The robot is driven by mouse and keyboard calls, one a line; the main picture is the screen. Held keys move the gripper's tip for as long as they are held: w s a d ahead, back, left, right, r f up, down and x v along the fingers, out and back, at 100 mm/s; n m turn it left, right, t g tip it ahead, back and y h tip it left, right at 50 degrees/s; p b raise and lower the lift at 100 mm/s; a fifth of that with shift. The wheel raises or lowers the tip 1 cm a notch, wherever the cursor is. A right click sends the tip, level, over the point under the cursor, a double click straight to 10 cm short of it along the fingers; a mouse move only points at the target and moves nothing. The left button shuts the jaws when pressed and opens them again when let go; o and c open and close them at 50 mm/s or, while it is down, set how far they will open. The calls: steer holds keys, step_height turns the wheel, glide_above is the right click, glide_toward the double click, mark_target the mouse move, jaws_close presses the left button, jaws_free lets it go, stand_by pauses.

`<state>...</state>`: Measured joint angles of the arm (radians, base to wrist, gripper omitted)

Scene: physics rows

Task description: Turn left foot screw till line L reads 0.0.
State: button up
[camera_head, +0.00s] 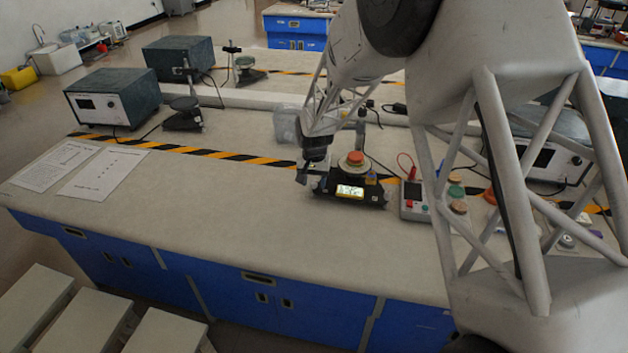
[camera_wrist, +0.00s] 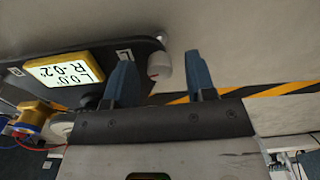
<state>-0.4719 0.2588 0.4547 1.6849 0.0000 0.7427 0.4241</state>
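The black levelling plate (camera_head: 372,197) stands on the bench, with a lit yellow-framed display (camera_head: 350,191). In the wrist view the display (camera_wrist: 65,71) appears upside down and reads L 0.0° and R -0.2°. A pale foot screw (camera_wrist: 160,66) sits at the plate's end beside a small label that seems to read L. My gripper (camera_wrist: 162,78) is open, its two blue fingers apart. The screw shows between the fingertips, nearer the left finger, with clear space to the right finger. In the head view my gripper (camera_head: 303,174) is at the plate's left end.
An orange-topped round part (camera_head: 355,158) stands on or just behind the plate. A grey box with a red lead (camera_head: 413,201) stands to the right. Striped tape (camera_head: 215,154) crosses the bench behind.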

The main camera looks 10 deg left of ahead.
mark_target(314, 182)
steer(key=shift+r, duration=3.95)
steer(key=shift+d+r, duration=0.15)
steer(key=shift+d, duration=0.05)
steer(key=s+d+r+t, duration=0.1)
steer(key=s+d+r, duration=0.75)
steer(key=d, duration=0.35)
steer(key=s+d+r, duration=0.8)
steer(key=d+r, duration=0.1)
steer(key=d, duration=0.2)
steer(key=s+d, duration=0.4)
steer(key=s, duration=0.4)
steer(key=s+d+t, duration=0.1)
steer(key=s+d, duration=0.4)
steer(key=s, duration=0.4)
steer(key=s+d+r, duration=0.1)
steer(key=s+d, duration=0.3)
steer(key=s, duration=0.4)
steer(key=shift+s+d+m+t, duration=0.25)
steer(key=shift+m+t, duration=0.05)
steer(key=shift+m, duration=0.1)
